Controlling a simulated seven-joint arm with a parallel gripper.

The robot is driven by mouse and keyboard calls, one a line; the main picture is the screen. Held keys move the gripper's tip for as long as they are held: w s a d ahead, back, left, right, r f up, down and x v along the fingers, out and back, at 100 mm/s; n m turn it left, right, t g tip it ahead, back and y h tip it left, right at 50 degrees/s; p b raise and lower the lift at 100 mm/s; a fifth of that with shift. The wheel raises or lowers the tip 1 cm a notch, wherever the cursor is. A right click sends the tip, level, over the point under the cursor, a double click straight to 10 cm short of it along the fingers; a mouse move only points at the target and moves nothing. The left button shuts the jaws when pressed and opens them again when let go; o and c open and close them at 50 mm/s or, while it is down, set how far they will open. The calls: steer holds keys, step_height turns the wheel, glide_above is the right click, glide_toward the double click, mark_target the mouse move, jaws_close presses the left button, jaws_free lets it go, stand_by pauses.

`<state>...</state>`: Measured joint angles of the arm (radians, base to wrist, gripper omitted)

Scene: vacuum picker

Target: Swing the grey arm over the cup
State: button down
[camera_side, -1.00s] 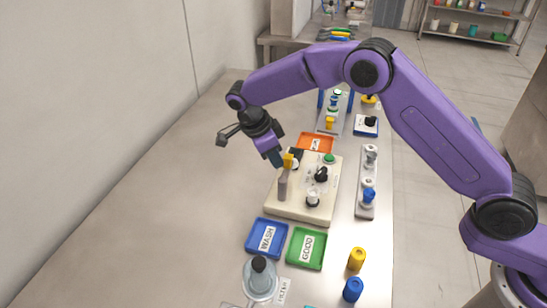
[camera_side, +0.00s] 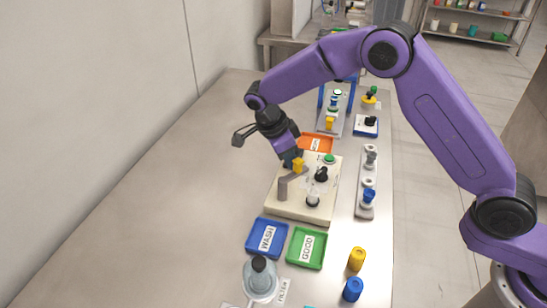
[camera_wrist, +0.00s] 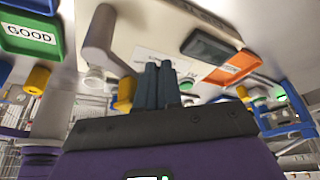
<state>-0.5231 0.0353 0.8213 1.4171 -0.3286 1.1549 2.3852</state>
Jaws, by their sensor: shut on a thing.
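The grey arm (camera_side: 291,183) stands on a cream base (camera_side: 285,210), with a yellow knob (camera_side: 298,165) at its free end. My gripper (camera_side: 293,160) is shut at this knob; the fingers partly hide the grip. In the wrist view the closed dark fingers (camera_wrist: 162,83) are beside the yellow knob (camera_wrist: 125,92), with the grey arm (camera_wrist: 103,45) behind. A small pale cup-like piece (camera_side: 313,198) stands on the base, right of and nearer the camera than the grey arm. The arm's free end appears apart from it.
Blue WASH (camera_side: 252,247) and green GOOD (camera_side: 293,258) trays lie in front, an orange tray (camera_side: 328,142) behind. A filter flask (camera_side: 260,280) stands nearest. The table's left side is clear.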

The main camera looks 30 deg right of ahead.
mark_target(309, 170)
steer(key=shift+s+d+f+m+g, duration=0.1)
steer(key=shift+s+d+m+g, duration=0.1)
steer(key=shift+d+m, duration=0.25)
steer(key=shift+s+d+m+g, duration=0.2)
steer(key=shift+d+m, duration=0.1)
steer(key=shift+m, duration=0.15)
steer(key=shift+s+d, duration=0.35)
steer(key=shift+s, duration=1.3)
steer(key=shift+s+a+m+g+y, duration=0.1)
steer(key=shift+s+m+g+y, duration=0.1)
steer(key=shift+s+m, duration=0.35)
steer(key=shift+s+a+m+g+y, duration=0.1)
steer(key=shift+s+m+g, duration=0.1)
steer(key=shift+m, duration=0.55)
